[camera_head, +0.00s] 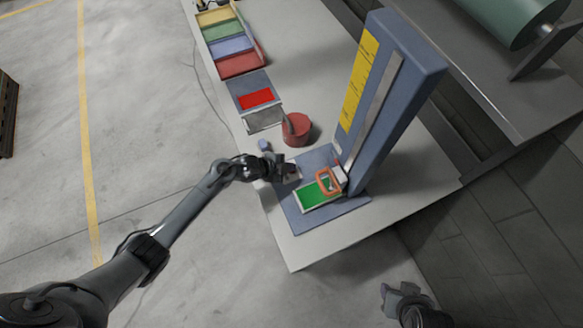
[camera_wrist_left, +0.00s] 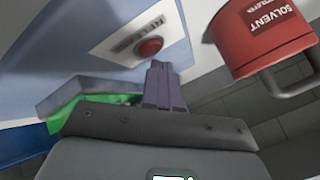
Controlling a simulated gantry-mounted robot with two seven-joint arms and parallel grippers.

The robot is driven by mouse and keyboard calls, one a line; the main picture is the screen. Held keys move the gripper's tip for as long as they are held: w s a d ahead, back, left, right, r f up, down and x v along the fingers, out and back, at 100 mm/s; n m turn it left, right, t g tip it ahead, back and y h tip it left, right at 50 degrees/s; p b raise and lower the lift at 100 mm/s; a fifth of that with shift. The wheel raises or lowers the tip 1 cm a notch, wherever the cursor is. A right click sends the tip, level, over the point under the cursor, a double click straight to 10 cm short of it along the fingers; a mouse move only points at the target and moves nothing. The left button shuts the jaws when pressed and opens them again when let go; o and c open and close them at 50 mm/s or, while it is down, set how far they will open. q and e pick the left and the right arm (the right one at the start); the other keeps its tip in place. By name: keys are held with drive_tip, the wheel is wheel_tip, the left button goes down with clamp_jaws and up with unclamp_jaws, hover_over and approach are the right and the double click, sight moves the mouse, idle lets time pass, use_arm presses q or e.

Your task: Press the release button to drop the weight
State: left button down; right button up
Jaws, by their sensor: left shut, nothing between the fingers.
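The drop rig has a tall blue column (camera_head: 402,85) with a yellow scale, standing on a blue base (camera_head: 345,207). On the base lies a green pad (camera_head: 315,195). An orange-framed piece (camera_head: 328,182), perhaps the weight or its carrier, sits low at the column's foot, above or at the pad's edge. The red release button (camera_wrist_left: 150,47) shows on a light label plate in the left wrist view. My left gripper (camera_head: 290,171) is shut and empty over the base's left edge; its fingertips (camera_wrist_left: 160,75) appear close to the button, contact unclear. My right gripper (camera_head: 402,296) is low, off the table.
A red solvent can (camera_head: 297,130) with a handle stands just behind my left gripper; it also shows in the left wrist view (camera_wrist_left: 262,40). Coloured bins (camera_head: 230,45) and a tray with a red panel (camera_head: 256,98) line the table's left edge. The front table corner (camera_head: 300,255) is clear.

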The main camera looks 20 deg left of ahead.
use_arm(q)
drive_tip(key=shift+r, duration=0.35)
wheel_tip(320, 180, up, 5)
drive_tip(key=p, duration=0.5)
drive_tip(key=shift+f, duration=0.1)
idle(0.6)
drive_tip(key=shift+s+d, duration=0.1)
drive_tip(key=s+a+r+n+g+y+p, duration=0.1)
drive_tip(key=s+a+r+n+y+p, duration=0.1)
drive_tip(key=s+r+n+p, duration=0.2)
drive_tip(key=s+a+r+n+g+y+p, duration=0.2)
drive_tip(key=s+r+n, duration=0.8)
drive_tip(key=s+r, duration=0.9)
drive_tip(key=s+a+y+p, duration=0.1)
drive_tip(key=s+p, duration=0.1)
drive_tip(key=s, duration=0.2)
drive_tip(key=shift+s+n+g, duration=0.3)
drive_tip(key=shift+s, duration=0.05)
